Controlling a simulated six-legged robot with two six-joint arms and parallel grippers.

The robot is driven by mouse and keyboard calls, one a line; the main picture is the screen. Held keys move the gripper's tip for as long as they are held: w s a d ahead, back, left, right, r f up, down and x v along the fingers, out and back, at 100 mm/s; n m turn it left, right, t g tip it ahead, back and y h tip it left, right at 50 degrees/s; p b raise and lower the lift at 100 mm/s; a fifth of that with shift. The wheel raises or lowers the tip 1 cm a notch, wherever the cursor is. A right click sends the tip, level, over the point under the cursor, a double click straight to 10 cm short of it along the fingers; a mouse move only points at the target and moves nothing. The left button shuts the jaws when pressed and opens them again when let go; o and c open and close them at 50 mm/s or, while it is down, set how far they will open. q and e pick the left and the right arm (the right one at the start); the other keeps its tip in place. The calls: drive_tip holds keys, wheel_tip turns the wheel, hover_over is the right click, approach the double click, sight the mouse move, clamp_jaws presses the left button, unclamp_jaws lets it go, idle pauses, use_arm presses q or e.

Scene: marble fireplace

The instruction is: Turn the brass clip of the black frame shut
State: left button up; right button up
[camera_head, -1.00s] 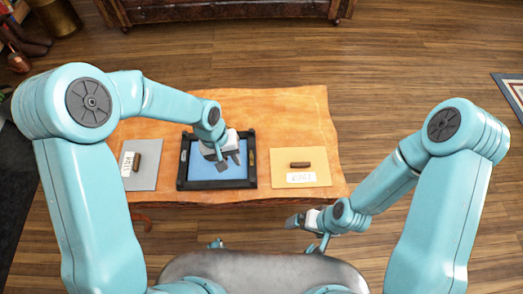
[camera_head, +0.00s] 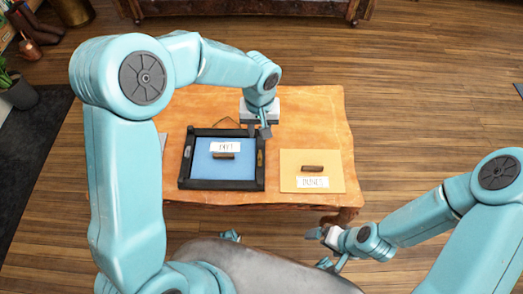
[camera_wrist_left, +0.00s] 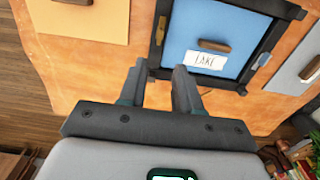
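The black frame (camera_head: 183,172) lies flat on the orange table, around a blue panel (camera_head: 205,187) with a brown handle and a "LAKE" label. The brass clip (camera_head: 260,158) sits on the frame's right bar and lies lengthwise along it; it also shows in the left wrist view (camera_wrist_left: 161,30). A greyish clip (camera_wrist_left: 263,60) is on the opposite bar. My left gripper (camera_head: 260,133) is above the frame's far right corner, apart from the brass clip. Its fingers (camera_wrist_left: 160,76) are spread and empty in the left wrist view. My right gripper (camera_head: 318,233) is off the table's front edge; its fingers are too small to judge.
A yellow panel (camera_head: 335,170) with a brown handle and "DUNES" label lies right of the frame. A grey panel (camera_head: 163,143) at the left is mostly hidden behind my left arm. A cord (camera_head: 228,121) loops from the frame's far bar. The table's far right is clear.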

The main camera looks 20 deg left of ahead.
sight(260, 154)
use_arm(q)
wheel_tip(260, 154, down, 12)
drive_tip(key=shift+f+b, duration=0.15)
drive_tip(key=shift+b, duration=1.05)
clamp_jaws()
